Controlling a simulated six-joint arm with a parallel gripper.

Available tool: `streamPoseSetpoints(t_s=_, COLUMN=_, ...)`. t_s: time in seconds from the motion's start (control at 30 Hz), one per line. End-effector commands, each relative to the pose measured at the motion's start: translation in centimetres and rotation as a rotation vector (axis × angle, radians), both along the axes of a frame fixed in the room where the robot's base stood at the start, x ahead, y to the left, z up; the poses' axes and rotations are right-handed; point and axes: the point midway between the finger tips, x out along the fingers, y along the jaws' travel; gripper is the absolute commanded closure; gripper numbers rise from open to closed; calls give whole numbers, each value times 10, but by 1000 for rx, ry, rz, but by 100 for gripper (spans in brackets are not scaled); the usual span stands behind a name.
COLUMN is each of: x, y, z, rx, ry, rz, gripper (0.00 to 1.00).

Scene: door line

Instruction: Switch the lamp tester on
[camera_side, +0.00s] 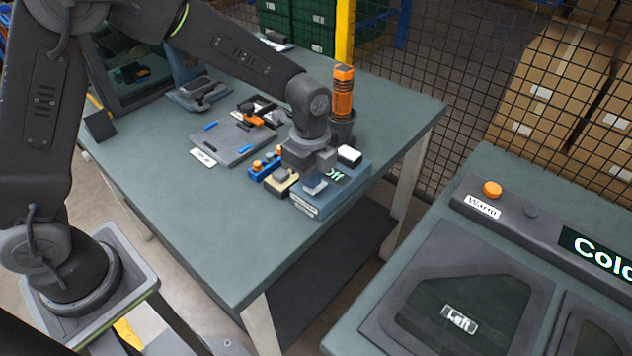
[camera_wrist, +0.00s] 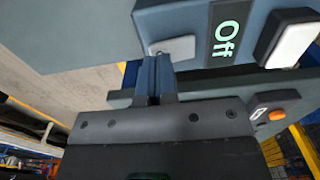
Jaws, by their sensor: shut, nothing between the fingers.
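The lamp tester (camera_side: 338,200) is a blue-grey box near the right edge of the bench. Its dark display (camera_side: 334,175) reads "Off" in green, and the display also shows large in the wrist view (camera_wrist: 228,35). A light grey switch plate (camera_side: 315,187) is on its top; the plate also shows in the wrist view (camera_wrist: 176,48). A white block with a dark base (camera_wrist: 292,42) is beside the display. My gripper (camera_wrist: 155,62) is shut and empty, with its fingertips right at the plate's edge. I cannot tell whether they touch it.
Small yellow and blue blocks with knobs (camera_side: 265,166) stand left of the tester. An orange cylinder (camera_side: 343,92) stands upright in a dark holder behind. A grey board with parts (camera_side: 232,142) lies further left. The front of the bench (camera_side: 215,235) is clear.

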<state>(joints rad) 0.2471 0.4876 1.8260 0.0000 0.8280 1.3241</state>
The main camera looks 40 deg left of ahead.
Motion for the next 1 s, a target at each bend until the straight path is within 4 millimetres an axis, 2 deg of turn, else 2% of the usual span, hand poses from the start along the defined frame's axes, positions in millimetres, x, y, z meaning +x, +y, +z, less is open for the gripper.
streamPoseSetpoints(t_s=0.87, x=0, y=0, z=-13, rx=0, ry=1, rz=0, gripper=100)
streamPoseSetpoints(t_s=1.0, x=0, y=0, z=-10, rx=0, ry=-1, rz=0, gripper=100)
